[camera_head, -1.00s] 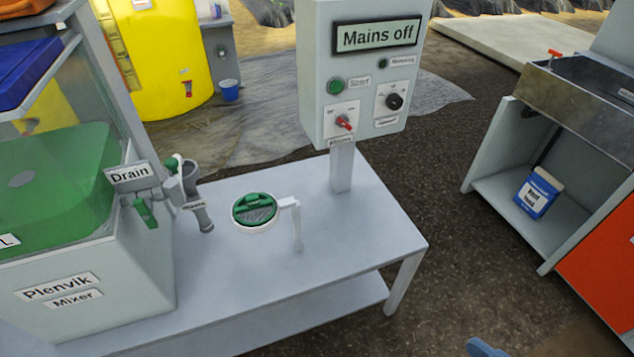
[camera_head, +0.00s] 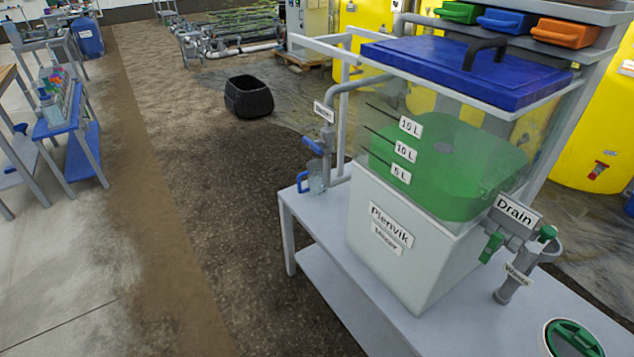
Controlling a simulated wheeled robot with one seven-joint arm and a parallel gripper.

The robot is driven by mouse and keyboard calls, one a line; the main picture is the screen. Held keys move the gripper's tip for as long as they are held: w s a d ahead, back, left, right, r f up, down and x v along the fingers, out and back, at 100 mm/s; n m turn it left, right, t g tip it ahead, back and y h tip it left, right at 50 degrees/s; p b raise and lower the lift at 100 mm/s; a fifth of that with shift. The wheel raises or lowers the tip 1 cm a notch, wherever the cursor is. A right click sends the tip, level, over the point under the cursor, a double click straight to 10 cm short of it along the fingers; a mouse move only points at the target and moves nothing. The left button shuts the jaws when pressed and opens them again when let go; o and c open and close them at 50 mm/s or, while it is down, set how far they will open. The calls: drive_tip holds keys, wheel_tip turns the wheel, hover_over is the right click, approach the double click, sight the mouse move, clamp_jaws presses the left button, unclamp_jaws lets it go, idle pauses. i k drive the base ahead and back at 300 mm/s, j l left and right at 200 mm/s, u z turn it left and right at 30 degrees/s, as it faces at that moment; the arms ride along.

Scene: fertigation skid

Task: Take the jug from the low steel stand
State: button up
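A small, clear vessel (camera_head: 316,180) with a blue handle stands beneath the blue-levered tap (camera_head: 313,146) at the far left end of the grey bench (camera_head: 335,268). It looks like a jug, but it is too small to be sure. I cannot tell whether this bench is the low steel stand, and I see no other clear stand of that kind. My gripper is not in view.
The Plenvik mixer tank (camera_head: 400,235), with green liquid and a blue lid (camera_head: 465,70), fills the bench's middle. The drain valve (camera_head: 510,230) and a green-topped round fitting (camera_head: 572,340) are to its right. A blue-shelved rack (camera_head: 85,150) stands left; a black tub (camera_head: 248,96) sits on open ground.

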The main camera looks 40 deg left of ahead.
sight(316, 188)
drive_tip(key=i+j, duration=0.15)
drive_tip(key=j, duration=0.3)
drive_tip(key=i+j+u, duration=0.1)
drive_tip(key=j, duration=0.3)
drive_tip(key=i+j+u, duration=0.1)
drive_tip(key=j, duration=0.35)
drive_tip(key=i+j, duration=0.25)
drive_tip(key=j, duration=0.15)
drive_tip(key=i+j+u, duration=0.1)
drive_tip(key=j, duration=0.3)
drive_tip(key=i+j, duration=0.2)
drive_tip(key=j, duration=0.2)
drive_tip(key=i+j+u, duration=0.15)
drive_tip(key=j, duration=0.25)
drive_tip(key=i+j, duration=0.15)
drive_tip(key=j, duration=0.2)
drive_tip(key=i+j, duration=0.1)
drive_tip(key=j, duration=0.2)
drive_tip(key=i+j+u, duration=0.1)
drive_tip(key=j, duration=0.25)
